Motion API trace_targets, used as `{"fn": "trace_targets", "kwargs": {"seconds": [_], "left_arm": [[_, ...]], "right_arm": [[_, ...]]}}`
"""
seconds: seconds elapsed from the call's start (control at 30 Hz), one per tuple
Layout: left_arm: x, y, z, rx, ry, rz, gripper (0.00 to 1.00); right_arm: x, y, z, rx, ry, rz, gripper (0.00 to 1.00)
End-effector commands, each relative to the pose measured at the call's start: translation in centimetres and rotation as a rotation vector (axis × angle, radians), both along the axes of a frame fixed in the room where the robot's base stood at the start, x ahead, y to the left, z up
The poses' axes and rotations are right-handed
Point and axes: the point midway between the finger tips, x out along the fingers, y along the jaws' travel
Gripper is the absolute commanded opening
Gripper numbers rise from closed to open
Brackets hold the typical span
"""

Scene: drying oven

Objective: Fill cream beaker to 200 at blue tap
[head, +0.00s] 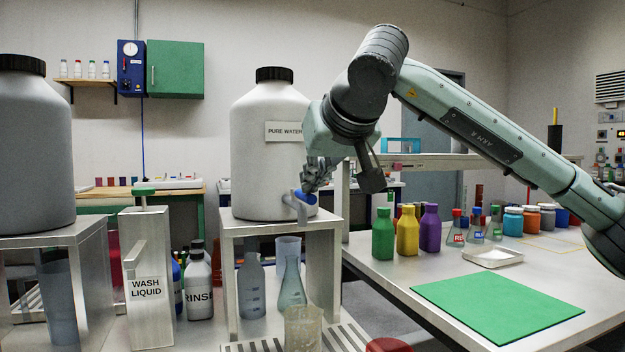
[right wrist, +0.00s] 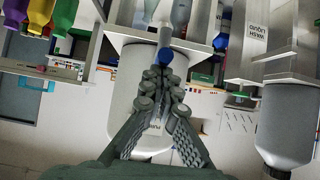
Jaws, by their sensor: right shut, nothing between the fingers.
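The white jug labelled PURE WATER (head: 262,160) stands on a metal stand, with a blue tap (head: 300,200) low on its front. A cream, see-through beaker (head: 303,330) stands below, in front of the stand, partly cut off by the bottom edge. Its marks and water level cannot be read. My right gripper (head: 316,178) is at the tap, shut and empty, with its fingertips just above or against it. In the right wrist view the shut fingers (right wrist: 158,80) point toward the blue tap (right wrist: 200,53). Whether they touch it is unclear. My left gripper is not in view.
Two glass vessels (head: 290,275) stand under the jug's stand. A WASH LIQUID dispenser (head: 148,280) and a RINSE bottle (head: 198,285) are to the left. The right table holds coloured bottles (head: 407,232), a white tray (head: 492,257) and a bare green mat (head: 497,305).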

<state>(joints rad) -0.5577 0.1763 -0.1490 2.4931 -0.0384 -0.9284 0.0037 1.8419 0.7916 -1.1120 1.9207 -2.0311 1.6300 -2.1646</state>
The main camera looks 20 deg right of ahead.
Motion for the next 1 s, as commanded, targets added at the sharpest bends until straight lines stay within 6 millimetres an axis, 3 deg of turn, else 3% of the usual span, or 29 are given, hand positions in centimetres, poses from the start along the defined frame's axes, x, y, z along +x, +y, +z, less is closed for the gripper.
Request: {"fn": "trace_targets", "kwargs": {"seconds": [0.27, 0.7, 1.0], "left_arm": [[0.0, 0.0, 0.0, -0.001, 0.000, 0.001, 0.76], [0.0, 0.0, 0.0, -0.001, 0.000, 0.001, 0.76], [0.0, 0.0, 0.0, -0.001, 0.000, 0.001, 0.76]], "right_arm": [[-1.3, 0.0, 1.1, 0.000, -0.005, 0.001, 0.00], [-8.5, -0.3, 5.8, 0.000, -0.004, 0.001, 0.00], [-10.0, -0.3, 6.7, 0.000, -0.001, 0.000, 0.00]]}}
